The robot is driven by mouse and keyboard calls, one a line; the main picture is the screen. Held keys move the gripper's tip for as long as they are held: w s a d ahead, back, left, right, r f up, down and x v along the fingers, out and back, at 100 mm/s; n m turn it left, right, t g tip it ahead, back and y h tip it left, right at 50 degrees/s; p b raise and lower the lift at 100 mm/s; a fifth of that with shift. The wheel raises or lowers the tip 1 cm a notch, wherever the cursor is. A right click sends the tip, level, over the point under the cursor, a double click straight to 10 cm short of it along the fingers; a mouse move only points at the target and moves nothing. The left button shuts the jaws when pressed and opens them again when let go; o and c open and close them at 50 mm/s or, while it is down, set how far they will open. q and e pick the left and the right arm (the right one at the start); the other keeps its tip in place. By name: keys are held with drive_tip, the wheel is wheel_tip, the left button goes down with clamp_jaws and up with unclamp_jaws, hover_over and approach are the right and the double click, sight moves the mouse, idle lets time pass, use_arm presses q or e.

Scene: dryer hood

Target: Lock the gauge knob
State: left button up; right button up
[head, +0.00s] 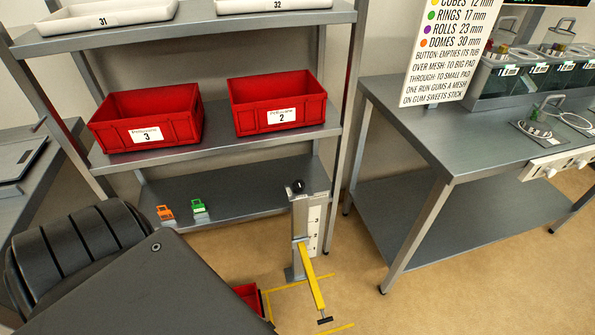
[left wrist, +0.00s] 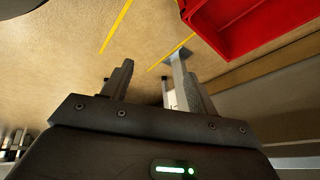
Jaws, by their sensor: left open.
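The gauge is an upright grey post (head: 302,235) with a white numbered scale (head: 316,222). A black knob (head: 298,186) sits on its top, and a yellow bar (head: 313,280) slants down from the post toward the floor. In the left wrist view my left gripper (left wrist: 157,82) is open, with nothing seen held between its fingers. A grey post-like part (left wrist: 179,70), likely the gauge, shows beyond and partly behind the right finger. The knob cannot be made out there. My left gripper is hidden in the head view. My right gripper is in neither view.
A grey shelf rack (head: 240,192) behind the gauge holds red bins (head: 280,102) and small orange and green items. A metal table (head: 430,122) stands at right. A red crate (head: 247,298) sits on the floor, also in the left wrist view (left wrist: 245,28). Yellow tape marks the floor.

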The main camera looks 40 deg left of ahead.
use_arm(q)
drive_tip(key=w+a+r+n+t+y+b, duration=0.1)
drive_tip(key=w+r+t, duration=0.3)
drive_tip(key=w, duration=0.7)
drive_tip(key=n+t+y+b, duration=0.4)
drive_tip(key=n+y+b, duration=0.1)
drive_tip(key=n+y, duration=0.4)
approach(299, 180)
drive_tip(key=shift+t, duration=0.3)
drive_tip(key=x, duration=0.9)
drive_tip(key=shift+a+f, duration=0.15)
drive_tip(key=shift+f, duration=0.25)
drive_tip(key=shift+w+a, duration=0.35)
drive_tip(key=shift+w, duration=0.05)
drive_tip(key=shift+w+a, duration=0.1)
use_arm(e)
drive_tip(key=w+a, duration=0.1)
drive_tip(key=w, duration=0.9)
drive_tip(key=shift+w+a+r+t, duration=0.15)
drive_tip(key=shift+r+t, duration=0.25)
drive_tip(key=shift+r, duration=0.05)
use_arm(q)
drive_tip(key=shift+c, duration=0.3)
